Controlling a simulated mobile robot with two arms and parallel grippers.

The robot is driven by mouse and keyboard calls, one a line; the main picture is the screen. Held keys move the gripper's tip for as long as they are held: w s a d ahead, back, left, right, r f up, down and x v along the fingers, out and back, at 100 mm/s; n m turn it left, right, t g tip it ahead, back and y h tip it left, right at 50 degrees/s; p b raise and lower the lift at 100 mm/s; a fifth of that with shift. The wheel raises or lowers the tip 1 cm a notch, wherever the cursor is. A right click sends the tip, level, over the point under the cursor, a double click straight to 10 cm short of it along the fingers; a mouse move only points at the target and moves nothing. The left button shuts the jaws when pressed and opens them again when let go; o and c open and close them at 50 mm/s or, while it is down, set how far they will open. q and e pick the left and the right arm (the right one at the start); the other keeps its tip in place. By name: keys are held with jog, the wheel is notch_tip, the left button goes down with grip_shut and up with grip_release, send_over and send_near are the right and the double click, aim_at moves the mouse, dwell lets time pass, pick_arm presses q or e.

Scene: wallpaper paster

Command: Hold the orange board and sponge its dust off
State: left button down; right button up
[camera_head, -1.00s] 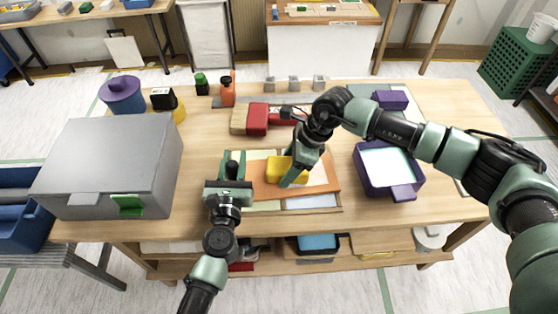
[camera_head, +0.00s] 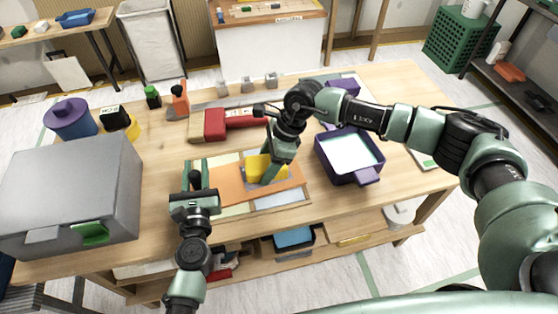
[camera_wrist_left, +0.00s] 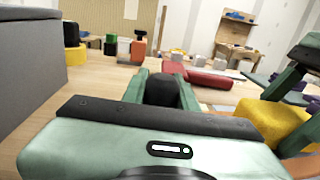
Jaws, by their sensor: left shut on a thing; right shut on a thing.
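The orange board (camera_head: 228,188) lies flat on the workbench among pale panels. A greyish patch (camera_head: 288,182) shows on it beside the yellow sponge (camera_head: 262,168). My right gripper (camera_head: 269,174) points down from above, shut on the sponge, which rests on or just over the board. The sponge also shows in the left wrist view (camera_wrist_left: 272,122). My left gripper (camera_head: 195,172) is at the board's left edge and is shut. A black rounded piece (camera_wrist_left: 162,92) shows between its fingers; the contact with the board is hidden behind the gripper's body.
A grey box (camera_head: 75,190) stands left of my left gripper. A purple tray (camera_head: 372,172) lies right of the board. A red block (camera_head: 214,124) and small bottles (camera_head: 180,98) stand behind.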

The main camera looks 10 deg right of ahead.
pick_arm(q)
jog(key=shift+f, duration=0.2)
pick_arm(e)
jog(key=a, duration=0.6)
jog(key=shift+s+a+r, duration=0.2)
jog(key=shift+s+a, duration=0.05)
notch_tip(320, 180, up, 8)
jog(key=shift+f, duration=0.2)
jog(key=o, duration=0.9)
jog(key=shift+d, duration=0.15)
jog(key=c, duration=0.9)
pick_arm(q)
jog(key=c, duration=1.3)
grip_release()
jog(key=shift+o, duration=1.4)
jog(key=shift+w, duration=0.1)
jog(key=shift+r, duration=0.1)
jog(key=s, duration=0.8)
jog(key=s+a, duration=0.1)
jog(key=s, duration=0.3)
